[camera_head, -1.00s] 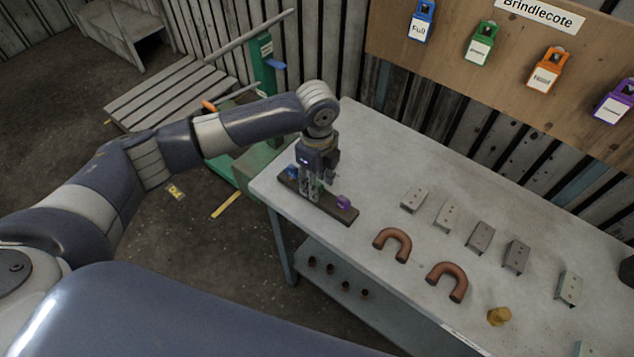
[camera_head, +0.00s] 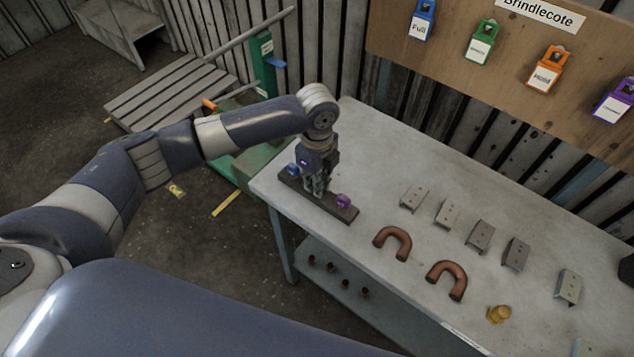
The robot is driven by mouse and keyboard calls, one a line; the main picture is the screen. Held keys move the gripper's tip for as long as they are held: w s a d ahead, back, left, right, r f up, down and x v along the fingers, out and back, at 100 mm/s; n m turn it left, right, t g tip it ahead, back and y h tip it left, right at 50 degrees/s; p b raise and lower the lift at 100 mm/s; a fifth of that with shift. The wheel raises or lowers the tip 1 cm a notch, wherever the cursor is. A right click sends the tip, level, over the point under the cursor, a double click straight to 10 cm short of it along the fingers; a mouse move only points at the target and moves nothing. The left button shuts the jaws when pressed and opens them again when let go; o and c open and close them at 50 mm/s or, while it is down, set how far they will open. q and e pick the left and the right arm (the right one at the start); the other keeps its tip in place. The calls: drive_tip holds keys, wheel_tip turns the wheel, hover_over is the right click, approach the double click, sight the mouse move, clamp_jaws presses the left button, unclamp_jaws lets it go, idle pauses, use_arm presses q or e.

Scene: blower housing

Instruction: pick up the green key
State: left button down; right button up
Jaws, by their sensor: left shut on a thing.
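A dark wooden key rack (camera_head: 336,206) lies on the left end of the grey table, with a blue key (camera_head: 292,170) and a purple key (camera_head: 343,200) standing on it. My left gripper (camera_head: 314,190) points down over the rack between these two keys. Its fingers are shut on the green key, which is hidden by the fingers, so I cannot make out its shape. The gripper is low, right at the rack. My right gripper is out of view.
The grey table (camera_head: 390,160) holds several metal brackets (camera_head: 480,236), two copper U-bends (camera_head: 393,243) and a brass fitting (camera_head: 498,314). Coloured padlocks with tags (camera_head: 480,42) hang on a wooden board behind. The table's middle back is clear.

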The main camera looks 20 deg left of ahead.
use_arm(q)
wheel_tip(320, 180, up, 3)
drive_tip(key=shift+w+f+b, duration=0.1)
drive_tip(key=shift+b, duration=0.65)
drive_tip(key=s+d+r+b, duration=0.1)
drive_tip(key=s+d, duration=0.2)
drive_tip(key=s, duration=0.4)
drive_tip(key=s+d+r+b, duration=0.1)
drive_tip(key=s+d+b, duration=0.1)
drive_tip(key=s, duration=0.6)
drive_tip(key=shift+d, duration=0.6)
